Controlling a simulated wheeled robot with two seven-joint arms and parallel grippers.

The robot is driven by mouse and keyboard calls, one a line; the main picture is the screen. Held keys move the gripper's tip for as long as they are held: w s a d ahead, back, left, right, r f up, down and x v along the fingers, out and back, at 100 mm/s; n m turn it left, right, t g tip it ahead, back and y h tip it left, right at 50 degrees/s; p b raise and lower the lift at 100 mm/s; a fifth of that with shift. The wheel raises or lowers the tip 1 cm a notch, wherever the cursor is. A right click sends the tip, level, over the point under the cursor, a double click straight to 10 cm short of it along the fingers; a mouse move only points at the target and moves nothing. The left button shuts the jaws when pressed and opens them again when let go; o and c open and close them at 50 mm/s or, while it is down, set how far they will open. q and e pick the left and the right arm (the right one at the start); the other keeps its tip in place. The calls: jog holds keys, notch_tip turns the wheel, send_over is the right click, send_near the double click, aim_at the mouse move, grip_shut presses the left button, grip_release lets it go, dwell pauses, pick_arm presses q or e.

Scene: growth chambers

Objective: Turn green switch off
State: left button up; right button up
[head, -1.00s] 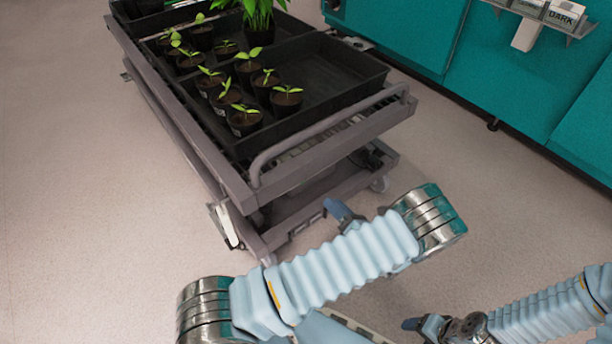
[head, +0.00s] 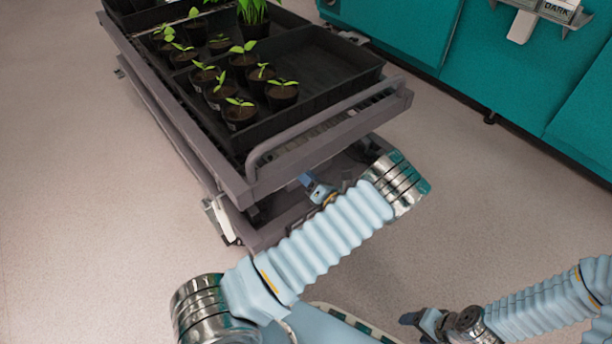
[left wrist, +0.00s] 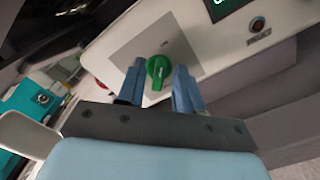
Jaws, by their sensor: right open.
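The green switch (left wrist: 158,72) is a round knob with a raised grip on a grey square plate (left wrist: 128,58), seen in the left wrist view. My left gripper (left wrist: 159,66) is open, with one blue finger on each side of the knob in the picture. I cannot tell whether the fingers touch it. In the head view only a little of the left gripper (head: 316,190) shows, by the cart's lower end; the switch does not show there. My right gripper (head: 412,321) is open and empty at the bottom, over the floor.
A grey cart (head: 215,165) carries black trays (head: 335,70) with several potted seedlings. Teal cabinets (head: 400,25) stand at the right. In the left wrist view a red button (left wrist: 257,25) and a dark display (left wrist: 222,5) sit right of the switch. Floor at left is clear.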

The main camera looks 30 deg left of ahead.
pick_arm(q)
grip_shut()
jog(key=shift+n, duration=0.3)
jog(key=n, duration=0.5)
jog(key=n+b, duration=0.1)
jog(key=n, duration=0.5)
jog(key=s+n+b, duration=0.1)
jog(key=n, duration=0.5)
jog(key=shift+a, duration=0.15)
jog(key=shift+n, duration=0.3)
jog(key=shift+o, duration=0.8)
grip_release()
